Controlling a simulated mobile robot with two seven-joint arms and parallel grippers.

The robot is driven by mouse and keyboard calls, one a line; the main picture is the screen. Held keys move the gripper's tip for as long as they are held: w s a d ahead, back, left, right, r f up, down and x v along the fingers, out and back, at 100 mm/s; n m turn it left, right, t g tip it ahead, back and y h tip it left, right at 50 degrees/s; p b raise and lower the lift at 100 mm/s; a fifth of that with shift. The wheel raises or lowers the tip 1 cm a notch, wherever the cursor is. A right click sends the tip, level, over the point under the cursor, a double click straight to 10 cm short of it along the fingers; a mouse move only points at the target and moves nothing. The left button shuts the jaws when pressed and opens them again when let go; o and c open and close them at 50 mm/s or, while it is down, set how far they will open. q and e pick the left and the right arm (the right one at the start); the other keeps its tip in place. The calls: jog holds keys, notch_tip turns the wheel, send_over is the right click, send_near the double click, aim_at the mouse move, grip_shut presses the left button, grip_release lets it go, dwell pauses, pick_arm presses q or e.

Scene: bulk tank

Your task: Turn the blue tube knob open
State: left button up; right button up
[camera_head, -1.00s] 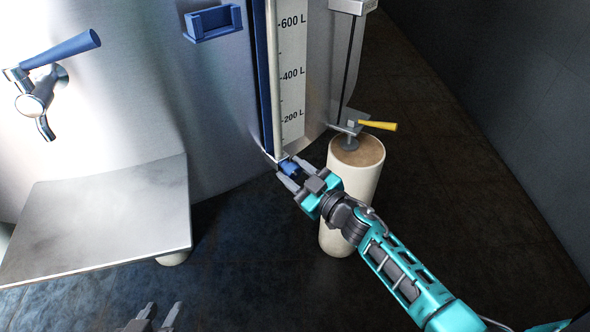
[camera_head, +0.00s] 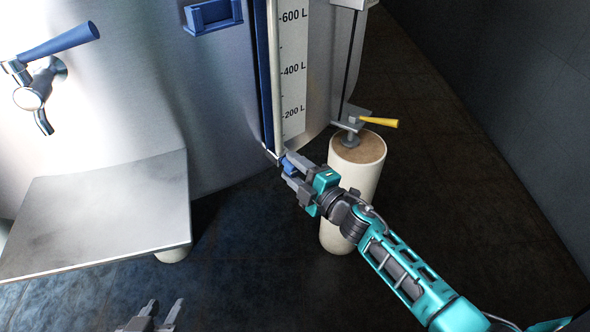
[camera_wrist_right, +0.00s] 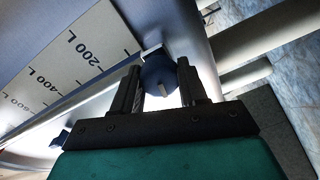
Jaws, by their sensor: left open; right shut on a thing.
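The blue tube knob (camera_head: 289,167) sits at the foot of the level tube (camera_head: 273,80), beside the litre scale. My right gripper (camera_head: 290,172) is at the knob, its fingers on either side and shut on it. In the right wrist view the round knob (camera_wrist_right: 160,76) shows between the two fingers (camera_wrist_right: 160,88), which partly hide its sides. My left gripper (camera_head: 160,316) is open and empty at the bottom edge of the head view, well away from the knob.
A tap with a blue lever (camera_head: 60,42) is on the tank wall at upper left, above a metal platform (camera_head: 100,215). A cream tank leg (camera_head: 360,165) stands right behind my right gripper, with a yellow-handled valve (camera_head: 378,121) above it. The floor at right is clear.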

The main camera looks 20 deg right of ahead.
jog(key=shift+n, duration=0.8)
jog(key=o, duration=1)
jog(key=shift+o, duration=0.2)
jog(key=p+v, duration=0.1)
jog(key=v, duration=1.2)
jog(key=shift+a, duration=0.1)
